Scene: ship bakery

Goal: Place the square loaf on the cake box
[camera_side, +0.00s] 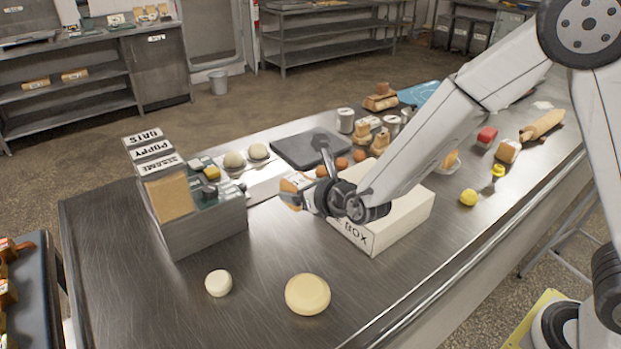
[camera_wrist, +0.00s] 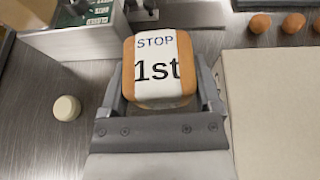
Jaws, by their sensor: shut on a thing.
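The square loaf is a small orange-brown block with a white paper band; in the wrist view the loaf (camera_wrist: 160,65) shows "STOP 1st" on its band. My gripper (camera_wrist: 163,85) is shut on it, one finger on each side. In the side view the loaf (camera_side: 291,188) is at the tip of my gripper (camera_side: 300,192), left of the cake box. The cake box (camera_side: 402,222) is a pale, flat-topped box lettered "BOX" on its front, partly hidden by my arm. Its bare top also shows at the right of the wrist view (camera_wrist: 275,115).
A grey bin (camera_side: 205,232) with seed labels stands left of the loaf. A white round (camera_side: 218,283) and a yellow round (camera_side: 307,294) lie in front. Several brown eggs (camera_wrist: 260,22) lie behind the box. A dark scale (camera_side: 296,150) stands behind. The front left counter is mostly clear.

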